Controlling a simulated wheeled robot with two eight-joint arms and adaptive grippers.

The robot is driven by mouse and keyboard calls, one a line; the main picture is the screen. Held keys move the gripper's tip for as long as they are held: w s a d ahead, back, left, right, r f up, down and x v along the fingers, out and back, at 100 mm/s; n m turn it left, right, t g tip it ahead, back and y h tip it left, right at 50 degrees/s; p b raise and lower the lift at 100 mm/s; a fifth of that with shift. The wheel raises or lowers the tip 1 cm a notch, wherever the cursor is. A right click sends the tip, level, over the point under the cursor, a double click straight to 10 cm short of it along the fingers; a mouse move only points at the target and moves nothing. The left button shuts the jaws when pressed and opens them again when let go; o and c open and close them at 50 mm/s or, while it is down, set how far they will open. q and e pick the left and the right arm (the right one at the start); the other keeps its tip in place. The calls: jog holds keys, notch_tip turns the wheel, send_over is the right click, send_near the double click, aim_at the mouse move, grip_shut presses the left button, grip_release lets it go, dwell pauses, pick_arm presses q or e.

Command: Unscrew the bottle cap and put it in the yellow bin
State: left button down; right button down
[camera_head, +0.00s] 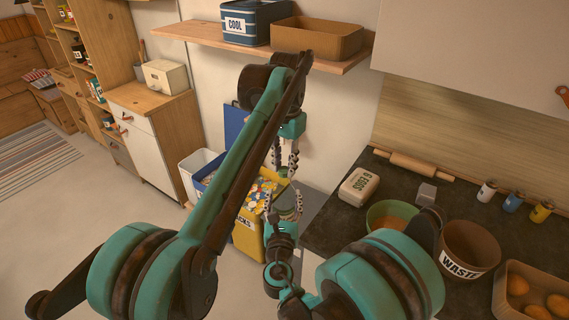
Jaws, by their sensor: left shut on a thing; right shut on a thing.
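My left gripper (284,168) points down and is shut. The bottle cap between its fingers is too small and covered to make out clearly. My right gripper (285,200) points up from below and is shut around the bottle (289,214), of which a small greenish part shows between the fingers. The two grippers face each other, nearly in line. I cannot tell whether cap and bottle touch. The yellow bin (247,243) stands behind and left of the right gripper, filled with many colourful small pieces. My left arm hides part of it.
A white bin (193,176) and a blue bin stand by the yellow one. The dark counter (335,222) at right holds an eggs box (359,187), a green bowl (391,214), a waste pot (469,249) and a rolling pin (412,166). A shelf (200,31) hangs above.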

pick_arm(q)
jog(key=shift+n, duration=1)
jog(key=shift+r, duration=0.15)
jog(key=shift+r, duration=1)
jog(key=shift+r, duration=0.1)
